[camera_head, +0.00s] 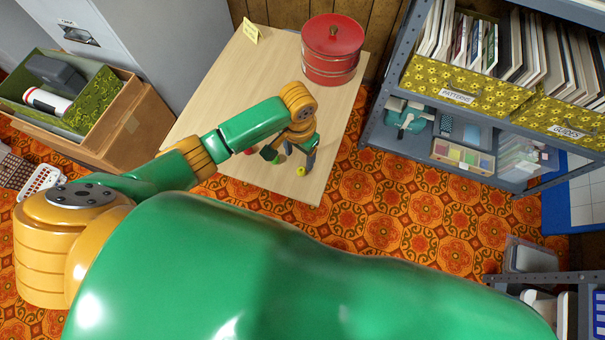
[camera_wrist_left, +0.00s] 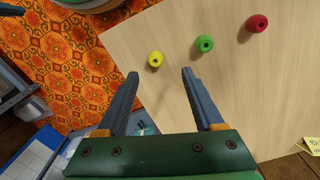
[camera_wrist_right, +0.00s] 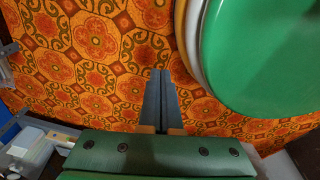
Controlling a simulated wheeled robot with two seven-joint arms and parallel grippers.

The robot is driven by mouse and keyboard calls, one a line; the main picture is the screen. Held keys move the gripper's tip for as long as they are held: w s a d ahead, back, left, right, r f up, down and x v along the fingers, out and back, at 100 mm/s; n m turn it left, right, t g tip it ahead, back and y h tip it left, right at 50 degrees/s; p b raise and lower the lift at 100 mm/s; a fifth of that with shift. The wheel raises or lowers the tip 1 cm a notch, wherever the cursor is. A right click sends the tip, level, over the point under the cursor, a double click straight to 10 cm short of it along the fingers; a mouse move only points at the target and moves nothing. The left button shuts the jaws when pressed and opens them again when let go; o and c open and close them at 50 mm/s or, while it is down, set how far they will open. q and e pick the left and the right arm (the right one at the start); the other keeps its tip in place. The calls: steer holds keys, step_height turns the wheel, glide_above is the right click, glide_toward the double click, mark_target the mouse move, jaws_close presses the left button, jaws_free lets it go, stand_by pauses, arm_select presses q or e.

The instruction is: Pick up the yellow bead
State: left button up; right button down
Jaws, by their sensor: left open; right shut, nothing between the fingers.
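The yellow bead (camera_head: 300,171) lies on the light wooden table (camera_head: 230,90) near its right front edge. In the left wrist view the yellow bead (camera_wrist_left: 156,59) is ahead of my left gripper (camera_wrist_left: 160,74), between the lines of its fingers and nearer the left finger. My left gripper (camera_head: 312,152) is open and empty above the table. A green bead (camera_wrist_left: 204,43) and a red bead (camera_wrist_left: 257,23) lie in a row with the yellow one. In the right wrist view my right gripper (camera_wrist_right: 161,72) is shut and empty above the patterned floor.
A red round tin (camera_head: 331,50) stands at the table's back right, and a yellow note card (camera_head: 251,30) at the back. A metal shelf (camera_head: 375,120) with boxes stands to the right. Patterned floor (camera_head: 400,200) lies between table and shelf.

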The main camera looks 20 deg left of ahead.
mark_target(301, 170)
arm_select(q)
steer(key=shift+f+b, duration=0.3)
steer(key=shift+f, duration=0.55)
steer(key=shift+d+f, duration=0.15)
steer(key=shift+f, duration=0.2)
steer(key=f+b, duration=0.2)
steer(key=f, duration=0.2)
steer(key=shift+s+d+f+b, duration=0.15)
steer(key=shift+s+f+b, duration=0.1)
steer(key=shift+b, duration=0.15)
steer(key=shift+r, duration=0.15)
jaws_close()
arm_select(e)
steer(key=shift+t, duration=0.3)
steer(key=w+d+f, duration=0.1)
steer(key=w+f, duration=0.1)
steer(key=f, duration=0.1)
steer(key=shift+w+d, duration=0.25)
steer(key=shift+d, duration=0.15)
